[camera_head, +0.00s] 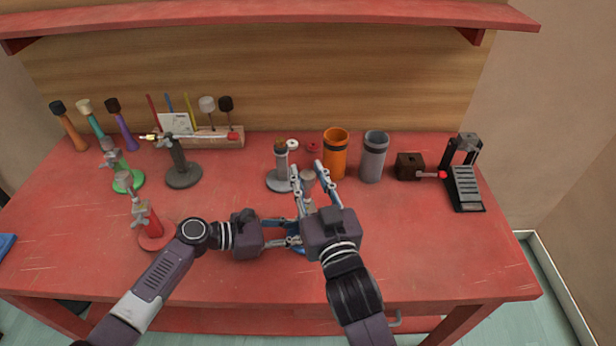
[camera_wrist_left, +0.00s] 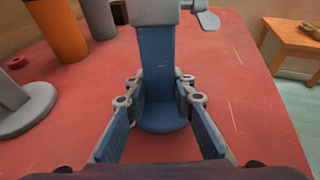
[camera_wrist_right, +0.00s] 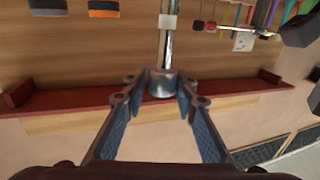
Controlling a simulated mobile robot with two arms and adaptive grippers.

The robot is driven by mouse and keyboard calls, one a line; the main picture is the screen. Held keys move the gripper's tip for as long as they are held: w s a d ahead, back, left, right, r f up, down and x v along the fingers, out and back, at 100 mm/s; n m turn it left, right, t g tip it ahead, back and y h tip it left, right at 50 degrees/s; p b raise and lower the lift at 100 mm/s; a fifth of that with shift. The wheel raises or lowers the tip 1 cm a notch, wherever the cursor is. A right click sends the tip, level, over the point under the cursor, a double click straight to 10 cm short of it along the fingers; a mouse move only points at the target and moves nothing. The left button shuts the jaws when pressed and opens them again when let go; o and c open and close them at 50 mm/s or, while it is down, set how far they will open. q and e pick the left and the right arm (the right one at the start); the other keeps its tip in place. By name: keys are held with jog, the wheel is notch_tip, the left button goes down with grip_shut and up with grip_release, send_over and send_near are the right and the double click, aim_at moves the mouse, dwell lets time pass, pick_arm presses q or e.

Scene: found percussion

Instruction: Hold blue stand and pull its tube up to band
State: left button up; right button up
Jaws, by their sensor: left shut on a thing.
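The blue stand (camera_wrist_left: 158,65) stands upright on the red table, its post and round base clear in the left wrist view. In the head view its blue base (camera_head: 298,251) is mostly hidden by my grippers. My left gripper (camera_head: 297,232) is shut on the blue post above the base. A grey collar with a side knob (camera_wrist_left: 205,18) tops the post. The shiny tube (camera_wrist_right: 168,48) has a pale band (camera_wrist_right: 168,21) and a grey end cap (camera_wrist_right: 160,85). My right gripper (camera_head: 309,170) is open, its fingers on either side of the cap.
A grey stand (camera_head: 279,180) is close behind, with orange (camera_head: 336,155) and grey (camera_head: 374,160) cups to its right. A pedal (camera_head: 466,188) stands at far right. Red (camera_head: 152,226), green (camera_head: 125,181) and dark (camera_head: 183,175) stands are left. The right front tabletop is clear.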

pick_arm(q)
jog(key=shift+f, duration=0.1)
pick_arm(e)
jog(key=shift+o, duration=1.1)
jog(key=shift+s, duration=0.1)
jog(key=shift+s+f, duration=0.1)
jog(key=shift+s, duration=0.25)
pick_arm(q)
jog(key=shift+s, duration=0.1)
pick_arm(e)
jog(key=v, duration=1.1)
jog(key=shift+d, duration=0.15)
pick_arm(q)
jog(key=o, duration=0.9)
jog(key=shift+o, duration=0.2)
